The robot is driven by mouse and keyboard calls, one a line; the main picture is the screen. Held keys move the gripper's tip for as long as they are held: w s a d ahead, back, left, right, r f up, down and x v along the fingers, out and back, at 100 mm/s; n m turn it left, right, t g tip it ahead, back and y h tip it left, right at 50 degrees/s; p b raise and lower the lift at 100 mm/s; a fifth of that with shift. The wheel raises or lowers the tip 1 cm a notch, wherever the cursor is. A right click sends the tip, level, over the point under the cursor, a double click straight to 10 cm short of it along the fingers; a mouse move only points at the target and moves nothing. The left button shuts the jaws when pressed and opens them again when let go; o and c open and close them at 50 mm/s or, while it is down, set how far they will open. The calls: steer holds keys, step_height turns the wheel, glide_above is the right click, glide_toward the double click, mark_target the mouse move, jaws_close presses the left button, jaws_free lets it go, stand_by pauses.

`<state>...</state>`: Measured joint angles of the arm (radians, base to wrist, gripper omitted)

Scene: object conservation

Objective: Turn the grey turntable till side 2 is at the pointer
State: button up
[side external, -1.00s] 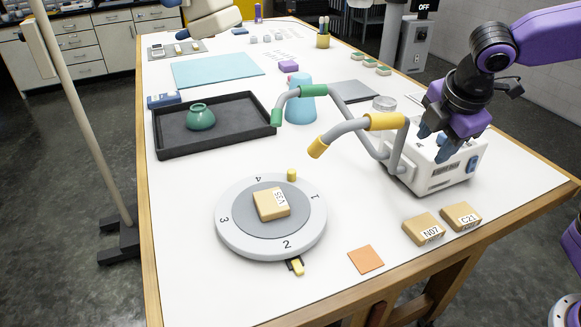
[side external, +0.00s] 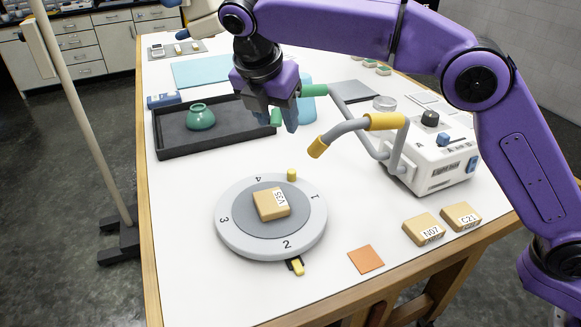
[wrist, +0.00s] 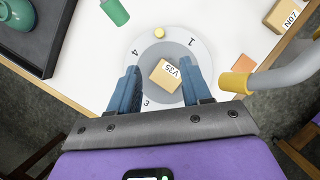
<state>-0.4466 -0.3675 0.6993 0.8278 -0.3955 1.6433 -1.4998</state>
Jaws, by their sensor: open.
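The grey turntable (side external: 232,240) lies flat on the white table, with numbers around its pale rim. Side 2 is at the front, in line with the yellow pointer (side external: 297,267). Sides 3, 4 and 1 face left, back and right. A yellow peg (side external: 291,175) stands on the rim between 4 and 1. A tan block marked V35 (side external: 268,205) rests on the grey centre. My gripper (side external: 275,121) is open and empty, raised behind the turntable in the side view. In the wrist view the turntable (wrist: 178,91) shows between my fingers; side 2 and the pointer are not visible there.
A light box (side external: 435,170) with bent grey arms and a yellow-tipped end stands at right. A dark tray (side external: 170,145) holds a green pot. Blocks N07 (side external: 424,229) and C21 (side external: 461,216) and an orange square (side external: 366,259) lie front right. The front left is clear.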

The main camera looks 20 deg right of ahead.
mark_target(291, 171)
steer(key=x, duration=1.7)
steer(key=shift+a+f, duration=0.15)
steer(key=shift+f, duration=0.05)
jaws_close()
